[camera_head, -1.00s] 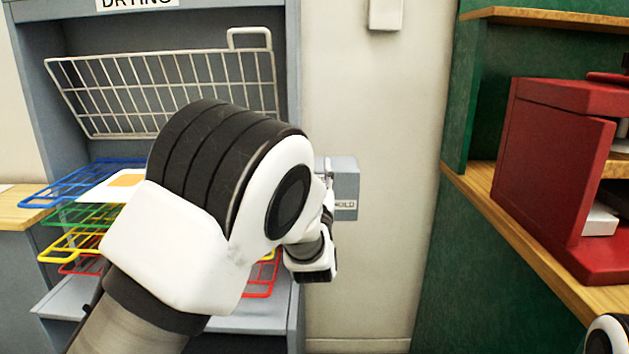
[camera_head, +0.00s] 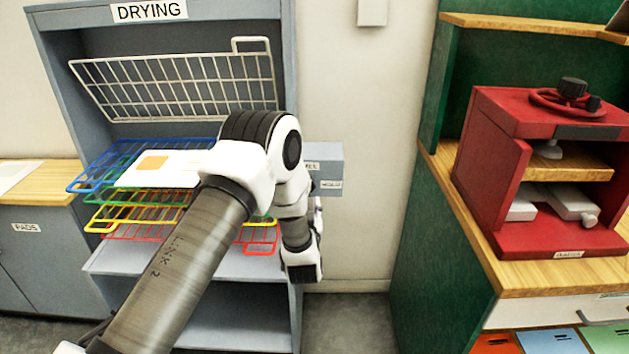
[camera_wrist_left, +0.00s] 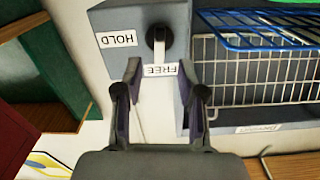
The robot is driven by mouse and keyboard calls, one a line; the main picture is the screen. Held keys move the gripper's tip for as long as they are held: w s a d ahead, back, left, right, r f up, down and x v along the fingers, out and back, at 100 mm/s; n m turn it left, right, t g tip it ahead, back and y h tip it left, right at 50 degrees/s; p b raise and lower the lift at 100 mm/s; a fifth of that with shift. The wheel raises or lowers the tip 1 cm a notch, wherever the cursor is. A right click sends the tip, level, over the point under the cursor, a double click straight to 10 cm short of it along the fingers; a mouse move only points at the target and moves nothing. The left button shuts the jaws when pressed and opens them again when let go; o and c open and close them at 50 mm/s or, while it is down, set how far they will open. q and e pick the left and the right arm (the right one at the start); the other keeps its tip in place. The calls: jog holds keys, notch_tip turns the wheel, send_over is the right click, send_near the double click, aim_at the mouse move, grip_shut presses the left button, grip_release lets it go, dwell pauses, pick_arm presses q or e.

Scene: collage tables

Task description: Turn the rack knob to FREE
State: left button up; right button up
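The rack knob (camera_wrist_left: 159,38) is black with a pale bar and sits on a grey box (camera_wrist_left: 105,15) in the left wrist view. Its bar points at the FREE label (camera_wrist_left: 160,70). The HOLD label (camera_wrist_left: 118,39) is to its left, and both labels look upside down. My left gripper (camera_wrist_left: 158,66) is open, with its fingertips apart on either side of the FREE label, just short of the knob. In the head view the box (camera_head: 328,160) shows beside the rack, while my arm hides the knob and fingers. My right gripper is out of view.
The drying rack (camera_head: 290,60) holds coloured wire shelves (camera_head: 90,178) and a raised white wire shelf (camera_head: 175,85). A sheet with an orange square (camera_head: 153,162) lies on the top coloured shelf. A red press (camera_head: 490,130) stands on the wooden counter at right. Wall space right of the box is clear.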

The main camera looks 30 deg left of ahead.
pick_arm(q)
jog(key=x, duration=0.6)
jog(key=shift+r+p, duration=0.2)
jog(key=shift+p, duration=0.1)
jog(key=shift+d+r, duration=0.1)
jog(key=shift+d, duration=0.05)
grip_shut()
jog(key=shift+s+n+b, duration=0.1)
jog(key=shift+n+b, duration=0.4)
jog(key=shift+n, duration=0.2)
grip_release()
jog(key=v, duration=1.2)
